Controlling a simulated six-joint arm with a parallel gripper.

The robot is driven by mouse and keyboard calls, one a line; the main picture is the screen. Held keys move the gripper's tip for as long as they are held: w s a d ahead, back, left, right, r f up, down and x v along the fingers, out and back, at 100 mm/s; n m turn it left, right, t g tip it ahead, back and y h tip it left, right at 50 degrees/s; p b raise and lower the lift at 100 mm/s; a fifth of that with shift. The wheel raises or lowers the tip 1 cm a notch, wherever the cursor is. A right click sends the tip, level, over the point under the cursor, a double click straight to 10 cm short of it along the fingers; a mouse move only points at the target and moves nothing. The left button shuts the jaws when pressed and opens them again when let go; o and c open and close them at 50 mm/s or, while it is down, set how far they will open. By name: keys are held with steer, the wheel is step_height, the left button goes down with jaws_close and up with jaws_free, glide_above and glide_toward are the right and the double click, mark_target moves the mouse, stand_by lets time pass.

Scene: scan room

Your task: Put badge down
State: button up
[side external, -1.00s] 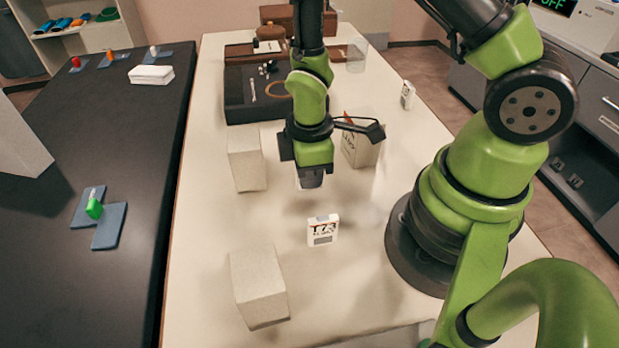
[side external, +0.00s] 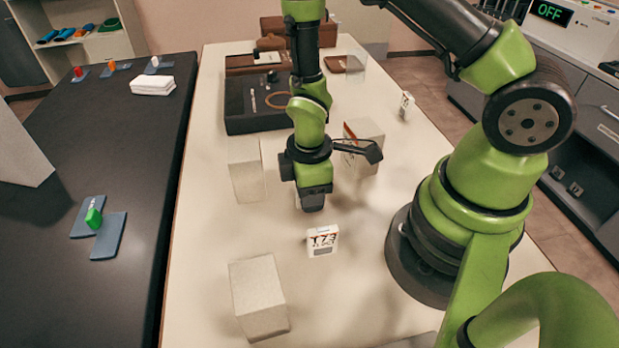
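A white badge (side external: 322,241) with dark and orange print reading like "T73" stands on the pale table, in front of my gripper as seen here. A second white badge-like item (side external: 405,105) stands near the table's far right edge. My gripper (side external: 312,205) points down above the middle of the table, apart from and a little behind the printed badge in the picture. A thin white sliver shows at the left of its fingertips; I cannot tell if it is something held. The gap between the fingers is hidden.
Pale boxes stand at the front (side external: 258,298), left (side external: 247,168) and right (side external: 363,148) of the gripper. A dark tray (side external: 238,112) lies behind. A dark counter (side external: 130,190) with blue pads is at left. The table left of the printed badge is clear.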

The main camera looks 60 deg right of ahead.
step_height(320, 180, up, 23)
steer(key=s+m+t, duration=0.2)
steer(key=m+t, duration=0.1)
steer(key=m, duration=0.3)
steer(key=s+r+m+t+y, duration=0.2)
steer(key=s+r+m+t, duration=0.2)
steer(key=s+r+m, duration=0.3)
steer(key=shift+a, duration=0.3)
stand_by(0.6)
steer(key=o, duration=0.7)
